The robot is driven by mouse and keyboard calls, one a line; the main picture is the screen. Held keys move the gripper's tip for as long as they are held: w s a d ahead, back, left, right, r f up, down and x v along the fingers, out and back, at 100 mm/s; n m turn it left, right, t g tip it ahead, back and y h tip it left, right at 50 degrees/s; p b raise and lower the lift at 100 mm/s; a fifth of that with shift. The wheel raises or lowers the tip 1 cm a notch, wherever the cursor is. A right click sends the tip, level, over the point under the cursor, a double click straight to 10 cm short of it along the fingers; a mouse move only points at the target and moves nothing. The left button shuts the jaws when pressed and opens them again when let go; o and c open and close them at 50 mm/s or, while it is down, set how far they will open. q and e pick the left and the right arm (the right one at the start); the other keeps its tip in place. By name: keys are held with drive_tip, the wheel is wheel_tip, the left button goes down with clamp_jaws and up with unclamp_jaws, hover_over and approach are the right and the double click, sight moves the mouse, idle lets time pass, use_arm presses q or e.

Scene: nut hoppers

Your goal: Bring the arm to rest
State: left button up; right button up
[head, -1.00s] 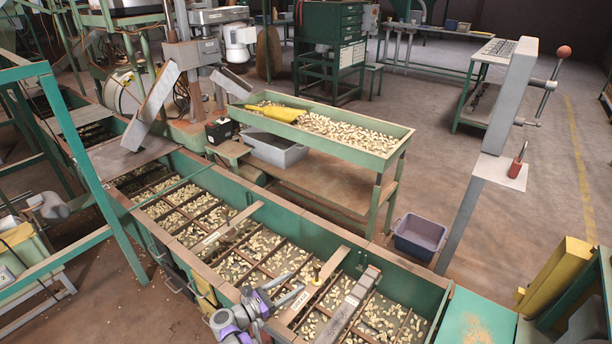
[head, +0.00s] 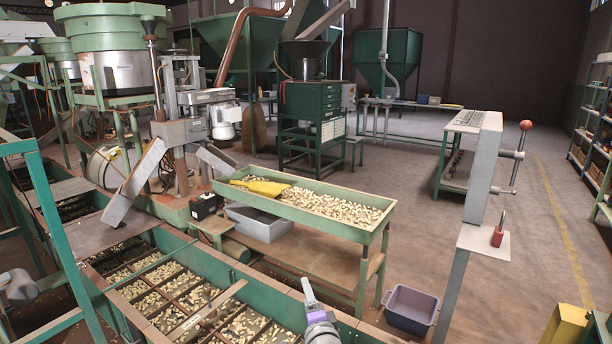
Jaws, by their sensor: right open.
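My right gripper (head: 309,294) shows at the bottom, a little right of the middle, in front of the near right part of the long green hopper trough. It is pale grey with a purple wrist (head: 318,318) below. It points upward, open, with nothing seen between its fingers. The view is nearly edge-on, so the gap is hard to see. The rest of the right arm is cut off by the lower edge.
The green trough (head: 262,278) holds nuts in several compartments. Behind it stands a green sorting tray (head: 368,231) of nuts with a yellow scoop (head: 260,187). A grey-purple bin (head: 410,309) sits on the floor. A grey post (head: 484,165) with levers stands right. The floor (head: 420,170) beyond is open.

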drive_tip(key=s+d+f+n+g+h, duration=0.1)
drive_tip(key=s+d+f+n+g, duration=0.4)
drive_tip(key=s, duration=0.9)
drive_tip(key=s+d+f+n+g+h, duration=0.1)
drive_tip(key=s+d+f+n+g, duration=0.35)
drive_tip(key=s, duration=0.85)
drive_tip(key=s+d+f+n+g+h, duration=0.1)
drive_tip(key=s+d+f+n+g, duration=0.2)
drive_tip(key=s+d+f+n, duration=0.75)
use_arm(q)
wheel_tip(320, 180, up, 27)
drive_tip(key=w+t+p, duration=0.1)
drive_tip(key=p, duration=2.2)
drive_tip(key=shift+p, duration=0.35)
use_arm(e)
wheel_tip(320, 180, up, 30)
drive_tip(key=s+a+m+t, duration=0.1)
drive_tip(key=a+m, duration=0.1)
drive_tip(key=m, duration=0.3)
drive_tip(key=shift+s+a+r+t, duration=0.2)
drive_tip(key=shift+s+a+t, duration=0.1)
drive_tip(key=shift+a+t, duration=0.05)
